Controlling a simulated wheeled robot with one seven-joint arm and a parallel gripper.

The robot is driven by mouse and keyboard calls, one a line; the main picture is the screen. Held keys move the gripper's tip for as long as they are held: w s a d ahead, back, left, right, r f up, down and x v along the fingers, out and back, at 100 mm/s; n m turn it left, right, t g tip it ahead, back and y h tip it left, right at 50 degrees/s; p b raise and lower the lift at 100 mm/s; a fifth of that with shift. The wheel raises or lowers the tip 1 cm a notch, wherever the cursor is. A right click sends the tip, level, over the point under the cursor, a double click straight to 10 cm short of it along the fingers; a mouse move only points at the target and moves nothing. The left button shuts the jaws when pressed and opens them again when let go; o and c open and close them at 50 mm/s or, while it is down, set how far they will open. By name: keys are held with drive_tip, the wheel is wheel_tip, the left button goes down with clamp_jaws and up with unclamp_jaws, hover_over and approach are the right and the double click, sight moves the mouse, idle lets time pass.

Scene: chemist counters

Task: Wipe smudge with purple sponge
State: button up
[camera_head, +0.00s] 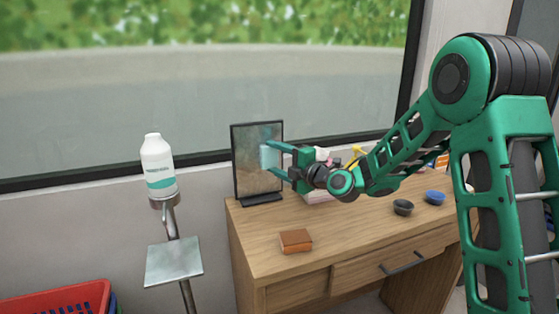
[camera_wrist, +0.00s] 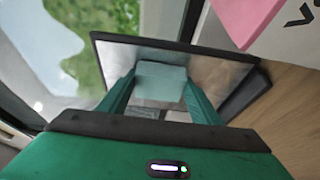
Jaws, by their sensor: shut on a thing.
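A dark-framed upright mirror (camera_head: 246,178) stands at the desk's left end; it also fills the middle of the wrist view (camera_wrist: 215,72). My gripper (camera_head: 270,158) is at the mirror's right half, its fingers pointing left toward the glass. It is shut on a pale teal block, likely the sponge (camera_wrist: 160,72), which looks teal rather than purple. The block is at or very near the glass; I cannot tell if it touches. The glass has cloudy, brownish patches, but I cannot pick out a distinct smudge. Part of the glass is hidden behind the block and fingers.
The wooden desk (camera_head: 330,222) carries a brown block (camera_head: 296,240), a dark bowl (camera_head: 403,207) and a blue bowl (camera_head: 435,197). A pink and white item (camera_wrist: 250,22) is close by at right. A white bottle (camera_head: 158,165) stands left, above a red basket (camera_head: 60,300).

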drive_tip(key=shift+s+a+r, duration=0.1)
drive_tip(key=shift+s+a, duration=0.25)
drive_tip(key=shift+a, duration=0.95)
drive_tip(key=shift+s+a, duration=0.35)
drive_tip(key=shift+a, duration=0.9)
drive_tip(key=shift+s+a+r, duration=0.1)
drive_tip(key=shift+s+a, duration=0.25)
drive_tip(key=shift+a, duration=0.95)
drive_tip(key=shift+s+a+f, duration=0.1)
drive_tip(key=shift+f, duration=0.05)
approach(242, 157)
drive_tip(key=shift+s+a+f, duration=0.1)
drive_tip(key=shift+s+a, duration=0.05)
drive_tip(key=shift+a, duration=0.3)
drive_tip(key=shift+s+a+f, duration=0.1)
drive_tip(key=shift+s+a, duration=0.1)
drive_tip(key=shift+a, duration=0.2)
drive_tip(key=s, duration=0.3)
drive_tip(key=shift+d, duration=0.4)
